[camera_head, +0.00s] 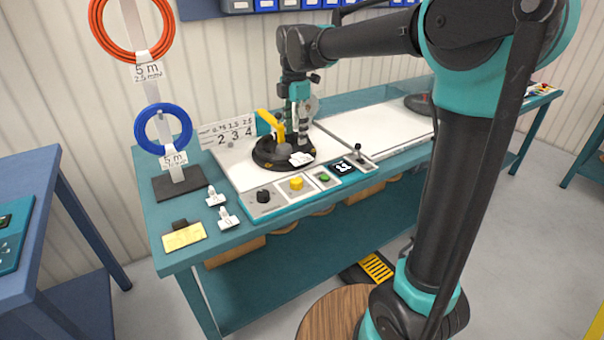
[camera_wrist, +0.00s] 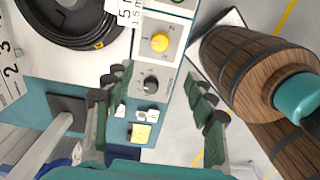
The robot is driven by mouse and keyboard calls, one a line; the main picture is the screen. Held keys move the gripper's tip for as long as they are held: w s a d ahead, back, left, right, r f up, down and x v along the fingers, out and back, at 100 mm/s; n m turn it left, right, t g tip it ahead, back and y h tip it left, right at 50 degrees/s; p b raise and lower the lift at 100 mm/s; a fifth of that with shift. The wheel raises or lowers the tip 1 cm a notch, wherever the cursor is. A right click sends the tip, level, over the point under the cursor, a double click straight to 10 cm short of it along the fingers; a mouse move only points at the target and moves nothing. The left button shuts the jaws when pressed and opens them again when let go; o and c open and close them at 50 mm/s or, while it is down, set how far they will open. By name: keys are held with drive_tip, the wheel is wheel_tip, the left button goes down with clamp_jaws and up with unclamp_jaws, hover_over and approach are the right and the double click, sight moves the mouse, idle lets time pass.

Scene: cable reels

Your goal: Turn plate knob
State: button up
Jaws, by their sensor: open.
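A black knob (camera_head: 263,196) sits on a pale square plate at the left end of the control strip on the teal bench. A yellow knob (camera_head: 297,183) is on the plate beside it. Neither is named, so I cannot tell which is the plate knob. In the wrist view the black knob (camera_wrist: 150,85) appears between my fingers, with the yellow knob (camera_wrist: 160,41) above it. My gripper (camera_wrist: 157,77) is open and empty, apart from both knobs. In the head view my gripper (camera_head: 298,115) hangs above the black turntable.
The black round turntable (camera_head: 270,155) with a yellow arm stands behind the strip. A green button (camera_head: 324,178) and a small lever (camera_head: 359,155) are further right. A stand with orange and blue coils (camera_head: 163,130) is at left. A wooden barrel (camera_wrist: 240,65) shows in the wrist view.

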sight(296, 180)
wheel_tip(296, 180, down, 17)
drive_tip(key=shift+f, duration=0.15)
idle(0.5)
drive_tip(key=c, duration=1.2)
